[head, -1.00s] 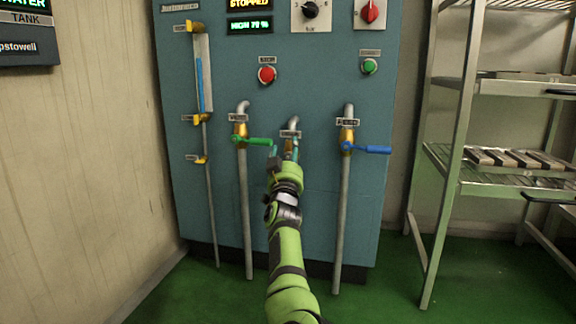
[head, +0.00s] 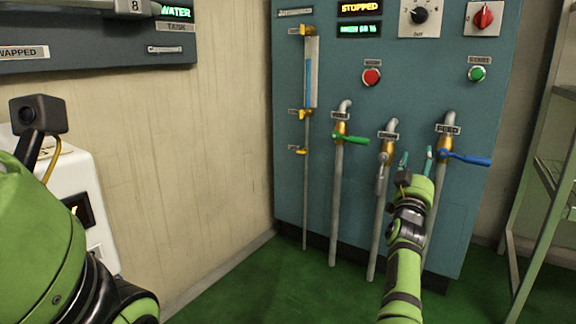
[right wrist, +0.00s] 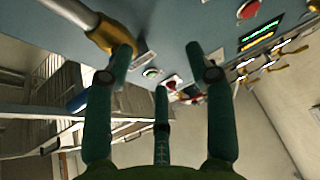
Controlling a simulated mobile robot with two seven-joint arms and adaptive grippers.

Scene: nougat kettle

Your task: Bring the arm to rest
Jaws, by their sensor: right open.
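My right arm reaches up in the head view, and its gripper (head: 416,157) is open and empty. It stands in front of the blue panel (head: 410,80), between the middle tap (head: 388,148) and the right tap (head: 444,142). The middle tap's grey handle (head: 382,172) hangs down just left of the gripper. In the right wrist view the spread fingers (right wrist: 165,75) hold nothing. A brass valve (right wrist: 112,32) shows beyond the left finger; contact cannot be told. A green arm part of mine fills the lower left of the head view; the left gripper is not in view.
The left tap has a green handle (head: 350,140), the right one a blue handle (head: 466,158). A metal rack (head: 548,170) stands at the right. A white machine (head: 80,185) stands at the left wall. Green floor (head: 250,295) is clear in front.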

